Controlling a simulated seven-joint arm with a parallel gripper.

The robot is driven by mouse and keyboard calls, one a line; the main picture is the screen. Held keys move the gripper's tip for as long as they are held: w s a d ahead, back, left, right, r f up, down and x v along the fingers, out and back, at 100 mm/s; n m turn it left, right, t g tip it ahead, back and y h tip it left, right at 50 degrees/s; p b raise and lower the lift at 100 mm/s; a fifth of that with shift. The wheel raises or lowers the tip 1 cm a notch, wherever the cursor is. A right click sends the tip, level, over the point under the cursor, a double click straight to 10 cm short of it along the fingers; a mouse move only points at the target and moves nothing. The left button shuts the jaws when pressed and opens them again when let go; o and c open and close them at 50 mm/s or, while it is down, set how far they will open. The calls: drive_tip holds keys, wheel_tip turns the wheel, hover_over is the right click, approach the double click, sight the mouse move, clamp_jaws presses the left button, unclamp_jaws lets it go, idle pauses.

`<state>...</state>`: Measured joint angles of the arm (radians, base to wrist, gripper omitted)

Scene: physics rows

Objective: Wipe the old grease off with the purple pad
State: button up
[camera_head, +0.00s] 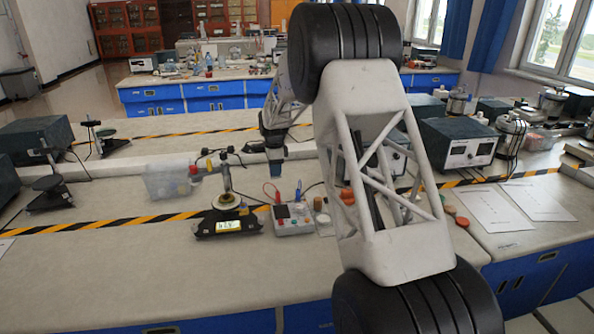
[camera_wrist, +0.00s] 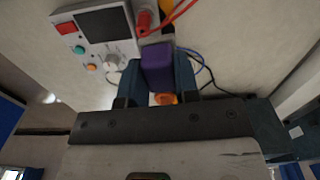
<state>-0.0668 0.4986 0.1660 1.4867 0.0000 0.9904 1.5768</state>
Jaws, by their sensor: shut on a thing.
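The purple pad (camera_wrist: 157,66) is between the two blue fingers of my gripper (camera_wrist: 157,78) in the wrist view. My gripper is shut on it. In the head view my gripper (camera_head: 274,160) hangs above the bench, behind the small grey meter box (camera_head: 293,219); the pad cannot be told apart from the fingers there. The meter box also shows beside the pad in the wrist view (camera_wrist: 108,28). I cannot make out any grease mark on the bench in either view.
Red and blue leads rise from the meter box. Power supply boxes (camera_head: 460,143) stand at the right. The front left bench top (camera_head: 120,270) is clear.

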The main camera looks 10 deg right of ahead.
drive_tip(key=s+a+r, duration=0.2)
drive_tip(key=a, duration=0.8)
drive_tip(key=s+a+r, duration=0.2)
drive_tip(key=s+a, duration=0.1)
drive_tip(key=a, duration=0.8)
drive_tip(key=shift+s+a+r, duration=0.25)
drive_tip(key=shift+a+r, duration=0.05)
drive_tip(key=shift+r, duration=0.1)
